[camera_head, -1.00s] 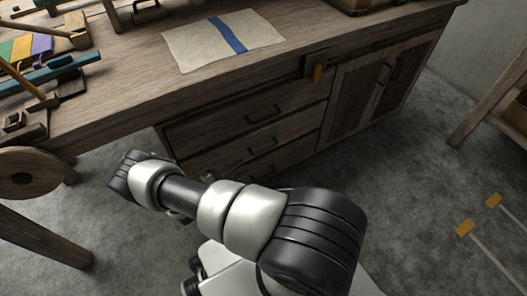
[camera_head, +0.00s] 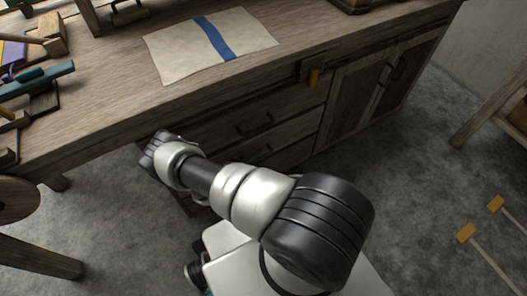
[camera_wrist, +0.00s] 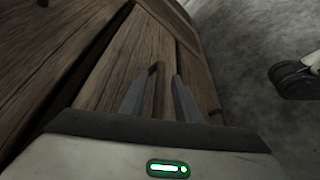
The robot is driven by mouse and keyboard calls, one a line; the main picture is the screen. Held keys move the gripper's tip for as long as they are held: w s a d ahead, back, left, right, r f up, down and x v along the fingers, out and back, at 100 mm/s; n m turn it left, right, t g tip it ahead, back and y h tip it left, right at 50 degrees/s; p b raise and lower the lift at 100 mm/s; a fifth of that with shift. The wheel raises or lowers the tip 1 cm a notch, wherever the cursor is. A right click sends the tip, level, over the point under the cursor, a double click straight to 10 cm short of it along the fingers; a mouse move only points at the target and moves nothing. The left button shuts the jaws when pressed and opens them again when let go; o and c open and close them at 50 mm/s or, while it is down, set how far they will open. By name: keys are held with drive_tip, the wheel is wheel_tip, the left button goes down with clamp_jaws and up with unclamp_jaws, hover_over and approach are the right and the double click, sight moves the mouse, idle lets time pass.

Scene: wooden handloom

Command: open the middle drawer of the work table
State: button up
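The work table (camera_head: 110,105) has a stack of drawers in its front. In the wrist view, a wooden drawer front (camera_wrist: 110,65) fills the middle. My gripper (camera_wrist: 165,76) points at it with its two fingers a little apart. A small dark piece, perhaps a handle (camera_wrist: 155,68), lies at the left fingertip; I cannot tell whether they touch.
A cloth with a blue stripe (camera_head: 180,52) lies on the table top. A wooden wheel (camera_head: 15,198) stands at the left.

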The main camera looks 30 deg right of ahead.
drive_tip(key=shift+w+d+f, duration=0.15)
drive_tip(key=shift+w+d, duration=0.05)
drive_tip(key=shift+d, duration=0.4)
clamp_jaws()
